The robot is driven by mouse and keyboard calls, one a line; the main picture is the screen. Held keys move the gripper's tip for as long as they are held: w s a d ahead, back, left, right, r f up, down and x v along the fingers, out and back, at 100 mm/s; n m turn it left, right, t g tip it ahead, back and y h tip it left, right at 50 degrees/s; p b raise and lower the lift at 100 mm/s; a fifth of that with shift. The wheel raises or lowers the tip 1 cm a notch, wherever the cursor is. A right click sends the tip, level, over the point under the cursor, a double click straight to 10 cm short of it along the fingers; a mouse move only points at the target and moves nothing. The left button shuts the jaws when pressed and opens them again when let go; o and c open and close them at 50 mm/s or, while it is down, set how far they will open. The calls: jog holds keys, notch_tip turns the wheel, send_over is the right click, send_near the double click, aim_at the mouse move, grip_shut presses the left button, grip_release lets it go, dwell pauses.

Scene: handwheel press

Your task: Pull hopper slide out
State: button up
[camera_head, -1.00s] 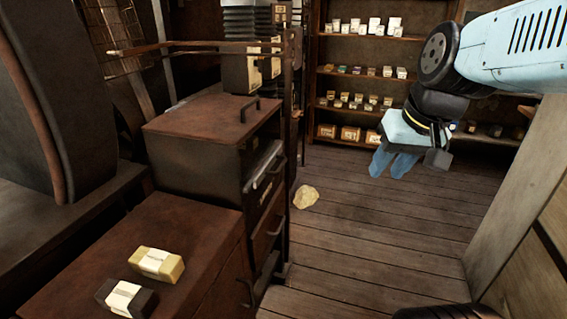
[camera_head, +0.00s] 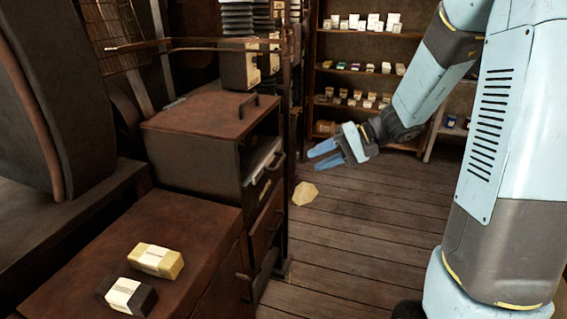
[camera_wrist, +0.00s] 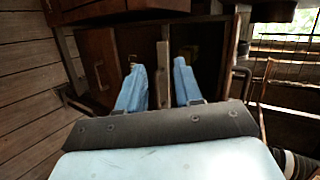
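The press cabinet (camera_head: 195,158) stands left of centre in the head view, a brown metal box with a handle on its lid. A slot with a pale edge and a dark bar handle (camera_head: 271,167) is high on its front; I cannot tell for sure that this is the hopper slide. My gripper (camera_head: 314,159) is open and empty, right of the cabinet front and apart from it, its blue fingers pointing left. In the wrist view my gripper (camera_wrist: 158,88) has its fingers apart, with an upright bar (camera_wrist: 162,75) of the cabinet front seen between them.
A low brown cabinet (camera_head: 200,220) in front carries a yellow packet (camera_head: 156,261) and a dark packet (camera_head: 127,296). A pale lump (camera_head: 305,194) lies on the plank floor. Shelves (camera_head: 340,66) with small boxes stand behind. The floor right of the cabinet is mostly free.

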aim_at(281, 160)
jog(key=w+d+f+m+t+y, duration=0.25)
jog(key=w+f+t, duration=0.25)
jog(key=w+f, duration=0.4)
jog(key=shift+m, duration=0.25)
jog(key=x, duration=0.9)
jog(key=r+x, duration=0.1)
jog(key=x, duration=0.4)
jog(key=shift+w, duration=0.45)
jog(key=shift+d, duration=0.1)
grip_shut()
jog(key=shift+s, duration=0.1)
